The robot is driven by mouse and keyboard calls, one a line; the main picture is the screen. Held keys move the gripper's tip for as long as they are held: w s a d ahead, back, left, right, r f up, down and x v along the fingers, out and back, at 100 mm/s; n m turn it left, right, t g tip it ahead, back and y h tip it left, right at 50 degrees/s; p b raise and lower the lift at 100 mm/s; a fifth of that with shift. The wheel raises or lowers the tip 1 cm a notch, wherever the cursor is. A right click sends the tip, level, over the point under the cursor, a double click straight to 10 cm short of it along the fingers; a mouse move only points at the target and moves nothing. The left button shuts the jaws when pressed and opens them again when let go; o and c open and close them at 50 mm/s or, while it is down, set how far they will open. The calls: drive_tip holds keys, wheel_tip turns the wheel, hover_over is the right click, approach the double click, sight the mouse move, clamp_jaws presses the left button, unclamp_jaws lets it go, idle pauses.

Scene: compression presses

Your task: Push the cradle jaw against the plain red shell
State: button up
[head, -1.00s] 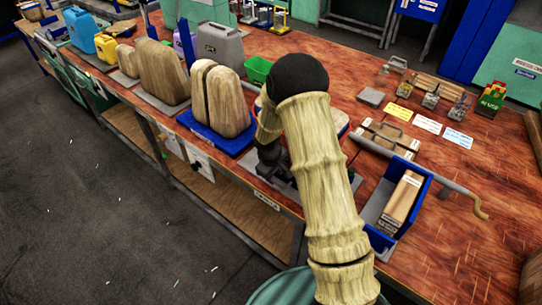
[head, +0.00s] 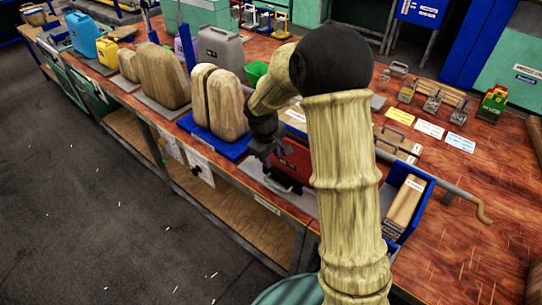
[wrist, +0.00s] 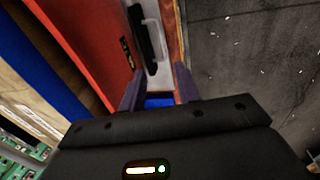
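The red shell (head: 296,160) lies on a grey plate on the bench, partly hidden behind my arm in the head view. It fills the upper left of the wrist view (wrist: 90,40), with a black handle (wrist: 148,35) along its floor-side edge. My gripper (head: 264,150) is just left of the shell in the head view. In the wrist view its two fingers (wrist: 158,85) are apart, with a blue surface visible beyond the gap and nothing clearly held. I cannot tell for certain which part is the cradle jaw; contact with the shell is unclear.
A blue tray with a wooden block (head: 404,205) and a crank handle (head: 482,212) stand right of my arm. A split wooden form (head: 218,100) on a blue base is close on the left. Labels and small clamps lie behind. The floor in front is clear.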

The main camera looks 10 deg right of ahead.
drive_tip(key=shift+c, duration=0.3)
drive_tip(key=shift+f, duration=0.15)
drive_tip(key=c, duration=0.4)
drive_tip(key=s+f+n+h+b, duration=0.1)
drive_tip(key=f, duration=0.1)
drive_tip(key=s+a+f+n+h+b, duration=0.1)
drive_tip(key=f+b, duration=0.1)
drive_tip(key=f, duration=0.1)
drive_tip(key=s+a+f+n+h+b, duration=0.1)
drive_tip(key=s+f+b, duration=0.1)
drive_tip(key=f, duration=0.1)
drive_tip(key=shift+a+n+g, duration=0.25)
drive_tip(key=shift+n+g, duration=0.15)
clamp_jaws()
drive_tip(key=s+a+f+n+t+h+b, duration=0.3)
drive_tip(key=a+f+n+t+h+b, duration=0.4)
drive_tip(key=n+b, duration=0.7)
drive_tip(key=a+f+t, duration=0.1)
drive_tip(key=t, duration=0.1)
drive_tip(key=shift+s+a+t, duration=0.35)
drive_tip(key=shift+s+t, duration=0.05)
drive_tip(key=shift+f, duration=0.1)
